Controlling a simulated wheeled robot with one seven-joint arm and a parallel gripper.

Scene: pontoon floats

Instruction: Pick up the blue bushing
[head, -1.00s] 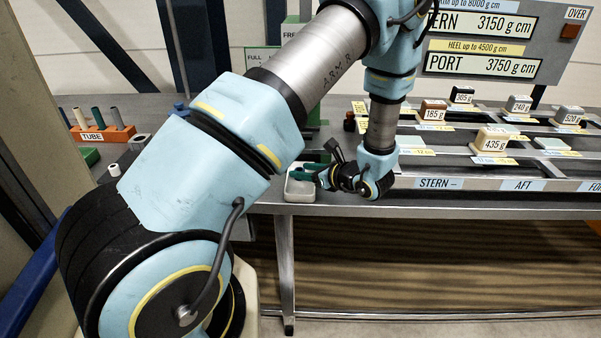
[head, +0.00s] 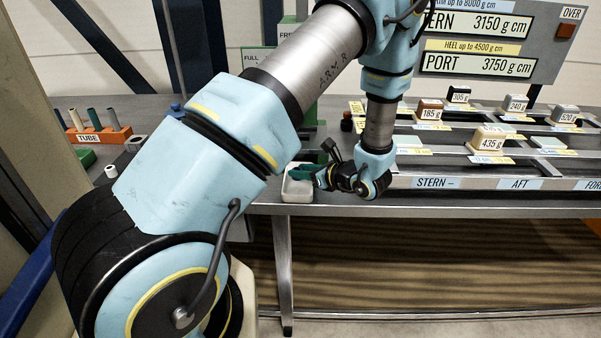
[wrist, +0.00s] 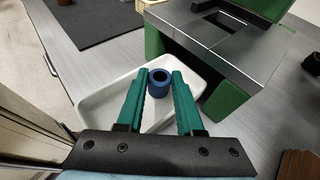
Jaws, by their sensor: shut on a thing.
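The blue bushing (wrist: 160,80) is a short dark-blue ring with an open bore. In the wrist view it sits between the tips of my gripper's green fingers (wrist: 160,76), which are shut on it. The bushing is over the white tray (wrist: 98,101), near its far side; I cannot tell whether it still touches the tray floor. In the head view the tray (head: 297,192) is at the bench's front edge, with my gripper (head: 308,173) reaching into it from the right. The bushing is hidden in that view.
A green stand with a grey top (wrist: 225,45) rises close beyond the tray. An orange tube rack (head: 97,136) is at the far left.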

